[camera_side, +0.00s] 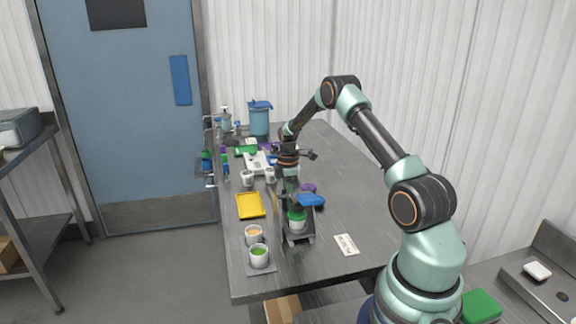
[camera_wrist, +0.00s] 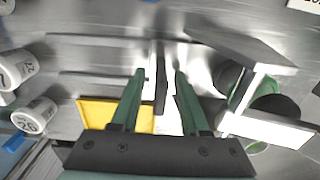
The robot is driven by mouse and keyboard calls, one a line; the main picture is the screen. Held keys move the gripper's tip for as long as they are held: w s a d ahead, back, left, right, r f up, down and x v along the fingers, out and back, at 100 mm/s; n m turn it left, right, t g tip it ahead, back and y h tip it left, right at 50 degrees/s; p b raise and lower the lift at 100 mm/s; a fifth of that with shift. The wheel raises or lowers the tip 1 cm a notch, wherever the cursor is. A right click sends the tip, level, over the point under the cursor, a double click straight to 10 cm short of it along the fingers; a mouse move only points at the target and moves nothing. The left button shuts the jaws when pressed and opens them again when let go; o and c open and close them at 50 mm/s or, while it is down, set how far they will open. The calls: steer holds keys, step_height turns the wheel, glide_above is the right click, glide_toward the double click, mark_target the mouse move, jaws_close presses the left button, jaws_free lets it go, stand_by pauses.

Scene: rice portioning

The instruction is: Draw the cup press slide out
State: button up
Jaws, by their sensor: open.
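My gripper (camera_side: 287,190) points down over the middle of the table in the side view. In the wrist view its two green fingers (camera_wrist: 160,75) are apart, and nothing is visibly clamped. A narrow dark bar (camera_wrist: 161,92) shows between them; I cannot tell whether it belongs to the slide. A dark-based stand with a green-topped white piece (camera_side: 298,224), which looks like the cup press, stands just in front of my gripper. A grey-and-white frame (camera_wrist: 262,126) with dark round parts is right of the fingers in the wrist view. The slide is not clearly distinguishable.
A yellow tray (camera_side: 250,206) lies left of the stand; it also shows in the wrist view (camera_wrist: 97,113). Filled cups (camera_side: 258,255) stand at the front left. Numbered white cups (camera_wrist: 36,115) are at the wrist view's left. The table's right side is mostly clear, with a card (camera_side: 346,244).

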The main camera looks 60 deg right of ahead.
steer(key=shift+f, duration=0.2)
jaws_close()
stand_by(1.4)
